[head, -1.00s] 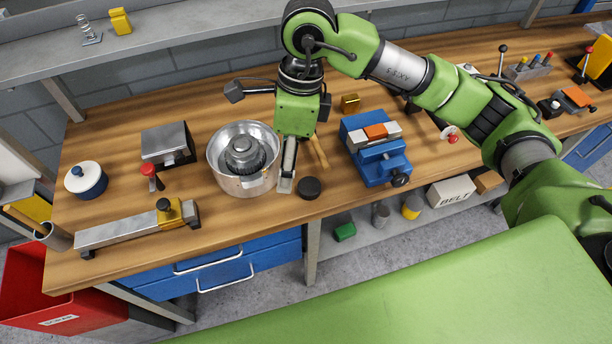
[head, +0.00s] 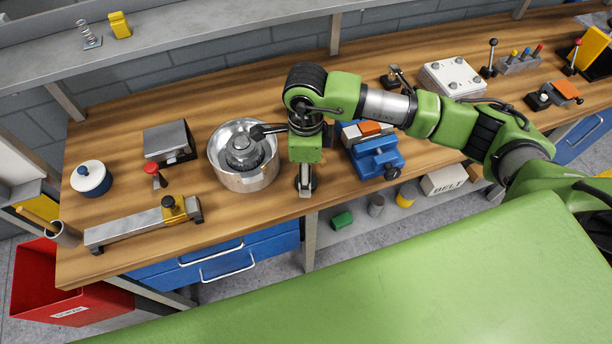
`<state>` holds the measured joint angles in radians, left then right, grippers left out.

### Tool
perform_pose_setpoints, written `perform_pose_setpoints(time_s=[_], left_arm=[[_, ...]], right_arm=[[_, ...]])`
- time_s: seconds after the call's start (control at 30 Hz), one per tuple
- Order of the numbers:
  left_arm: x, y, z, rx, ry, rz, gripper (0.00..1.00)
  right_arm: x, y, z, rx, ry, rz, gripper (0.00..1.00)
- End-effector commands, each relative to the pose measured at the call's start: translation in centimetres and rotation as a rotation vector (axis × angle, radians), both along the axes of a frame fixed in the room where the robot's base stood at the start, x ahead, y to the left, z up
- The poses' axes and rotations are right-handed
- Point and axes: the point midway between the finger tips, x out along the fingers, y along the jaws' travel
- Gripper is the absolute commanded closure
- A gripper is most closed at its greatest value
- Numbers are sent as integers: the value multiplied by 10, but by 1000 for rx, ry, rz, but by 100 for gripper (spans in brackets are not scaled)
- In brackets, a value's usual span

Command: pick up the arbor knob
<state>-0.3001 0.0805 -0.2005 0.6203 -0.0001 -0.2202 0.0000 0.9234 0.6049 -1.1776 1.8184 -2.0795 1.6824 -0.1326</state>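A dark round knob (head: 313,184), which I take to be the arbor knob, is at the front edge of the wooden bench, right of the steel pan. It is mostly hidden behind my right gripper (head: 305,188). That gripper points down over the knob, its grey fingers overlapping it in the picture. I cannot tell whether they touch it or how far apart they are. My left gripper is not in view.
The steel pan (head: 248,181) with a gear part stands close left of the gripper. A blue vise (head: 378,163) stands close right. A clamp bar (head: 135,226), a blue pot with a white lid (head: 91,176) and a red-topped knob (head: 152,168) are further left.

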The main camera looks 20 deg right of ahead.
Motion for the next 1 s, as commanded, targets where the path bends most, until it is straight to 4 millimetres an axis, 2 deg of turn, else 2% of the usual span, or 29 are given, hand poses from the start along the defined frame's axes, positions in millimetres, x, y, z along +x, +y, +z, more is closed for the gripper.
perform_pose_setpoints(time_s=[0.03, 0.2, 0.43, 0.47, 0.5, 0.6, 0.67, 0.7, 1.0], left_arm=[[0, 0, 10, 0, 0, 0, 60], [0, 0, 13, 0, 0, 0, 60], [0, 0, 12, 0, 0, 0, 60], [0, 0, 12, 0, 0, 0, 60], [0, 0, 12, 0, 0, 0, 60], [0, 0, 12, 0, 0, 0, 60], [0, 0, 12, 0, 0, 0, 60], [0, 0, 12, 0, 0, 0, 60], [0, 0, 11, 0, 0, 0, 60]], right_arm=[[-2, -1, -4, -1, 6, 0, 43], [0, 0, -22, -1, 1, 0, 43], [0, 0, -25, 0, 0, 1, 43], [0, 0, -25, 0, 0, 1, 48], [0, 0, -25, 1, 0, 1, 59], [0, 0, -24, 1, 0, 1, 81], [0, 0, -24, 1, 0, 1, 82], [0, 0, -24, 1, 0, 1, 85], [1, 0, -22, 2, -2, 1, 85]])
